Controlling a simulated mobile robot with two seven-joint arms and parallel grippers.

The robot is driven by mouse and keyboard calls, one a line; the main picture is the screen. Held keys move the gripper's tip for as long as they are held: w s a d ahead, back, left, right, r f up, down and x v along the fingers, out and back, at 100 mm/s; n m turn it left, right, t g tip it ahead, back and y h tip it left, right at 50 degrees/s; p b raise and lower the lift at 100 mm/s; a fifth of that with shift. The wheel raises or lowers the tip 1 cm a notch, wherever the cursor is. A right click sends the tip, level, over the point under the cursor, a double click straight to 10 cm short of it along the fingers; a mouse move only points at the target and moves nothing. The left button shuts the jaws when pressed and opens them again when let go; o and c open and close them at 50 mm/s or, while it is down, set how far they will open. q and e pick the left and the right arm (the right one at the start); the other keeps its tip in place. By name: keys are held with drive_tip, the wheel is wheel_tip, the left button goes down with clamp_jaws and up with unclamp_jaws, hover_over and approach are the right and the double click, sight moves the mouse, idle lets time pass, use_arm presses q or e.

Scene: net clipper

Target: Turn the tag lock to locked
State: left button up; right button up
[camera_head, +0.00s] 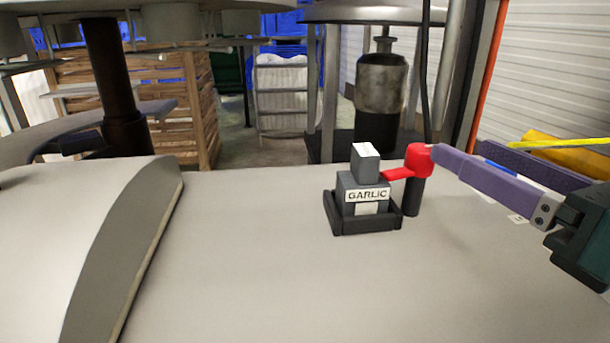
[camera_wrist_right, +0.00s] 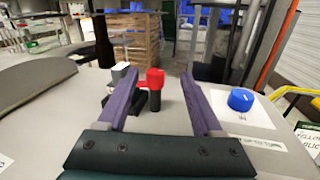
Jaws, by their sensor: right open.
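The tag lock shows in the head view as a red cap with a short arm (camera_head: 417,160) on a black post (camera_head: 412,196). Its red arm points left to the grey block labelled GARLIC (camera_head: 350,184), which sits in a black tray (camera_head: 366,228). I cannot tell whether the arm touches the block. My right gripper (camera_head: 437,153) comes in from the right with its purple fingers at the red cap. In the right wrist view the fingers are spread, with the red cap (camera_wrist_right: 155,77) showing between their tips. My left gripper is in neither view.
A blue knob (camera_wrist_right: 241,99) stands on a white plate right of the fingers in the wrist view. A pale rounded body with a grey rim (camera_head: 125,255) fills the head view's left. The front middle of the grey tabletop (camera_head: 270,290) is clear.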

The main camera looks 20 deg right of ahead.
sight(412, 144)
drive_tip(key=shift+a+f+n, duration=0.2)
drive_tip(key=shift+f+n, duration=0.3)
drive_tip(key=shift+f, duration=0.35)
drive_tip(key=shift+w+a, duration=0.1)
drive_tip(key=shift+w, duration=0.05)
drive_tip(key=shift+w+r, duration=0.25)
drive_tip(key=shift+w, duration=0.35)
drive_tip(key=w+p, duration=0.1)
drive_tip(key=w, duration=0.6)
drive_tip(key=shift+w+a+f+p, duration=0.1)
drive_tip(key=shift+w+a+p, duration=0.05)
drive_tip(key=shift+p, duration=0.2)
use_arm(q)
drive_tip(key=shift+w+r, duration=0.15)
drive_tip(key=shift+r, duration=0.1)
use_arm(e)
drive_tip(key=shift+w, duration=0.6)
drive_tip(key=shift+c, duration=0.2)
clamp_jaws()
